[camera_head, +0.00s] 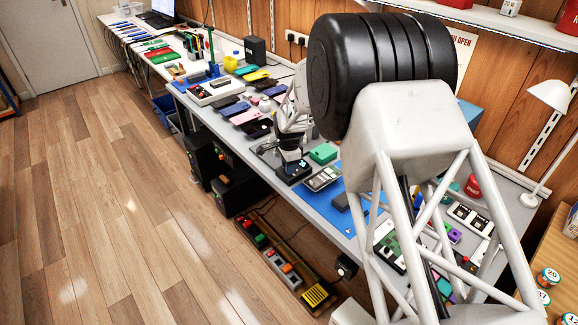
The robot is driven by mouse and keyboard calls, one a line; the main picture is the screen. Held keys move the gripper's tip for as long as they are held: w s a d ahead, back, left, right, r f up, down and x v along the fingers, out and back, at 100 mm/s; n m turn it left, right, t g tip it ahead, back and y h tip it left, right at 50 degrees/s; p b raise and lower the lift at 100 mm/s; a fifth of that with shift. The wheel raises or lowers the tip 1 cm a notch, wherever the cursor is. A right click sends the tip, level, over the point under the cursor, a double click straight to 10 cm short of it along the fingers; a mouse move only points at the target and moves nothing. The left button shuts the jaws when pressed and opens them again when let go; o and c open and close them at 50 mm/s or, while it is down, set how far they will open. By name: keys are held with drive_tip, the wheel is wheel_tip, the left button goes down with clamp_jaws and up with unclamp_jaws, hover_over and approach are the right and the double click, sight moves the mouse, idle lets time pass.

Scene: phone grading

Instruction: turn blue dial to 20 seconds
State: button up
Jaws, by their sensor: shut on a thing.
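My gripper (291,155) is small and far off in the head view, pointing down at a small black device (291,176) on the workbench. A small light-blue patch (301,162) shows on top of the device beside the fingers. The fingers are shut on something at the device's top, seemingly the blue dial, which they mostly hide. The dial's marks and its setting are too small to read.
A phone (322,179) and a green box (323,153) stand close right of the device on the workbench. Several phones (247,116) lie behind. A blue mat (338,218) lies to the right. My large arm links cover the right side.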

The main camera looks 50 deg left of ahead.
drive_tip(key=m, duration=0.4)
drive_tip(key=shift+m, duration=0.3)
idle(0.4)
drive_tip(key=o, duration=0.9)
drive_tip(key=shift+r, duration=0.15)
drive_tip(key=shift+r, duration=3.75)
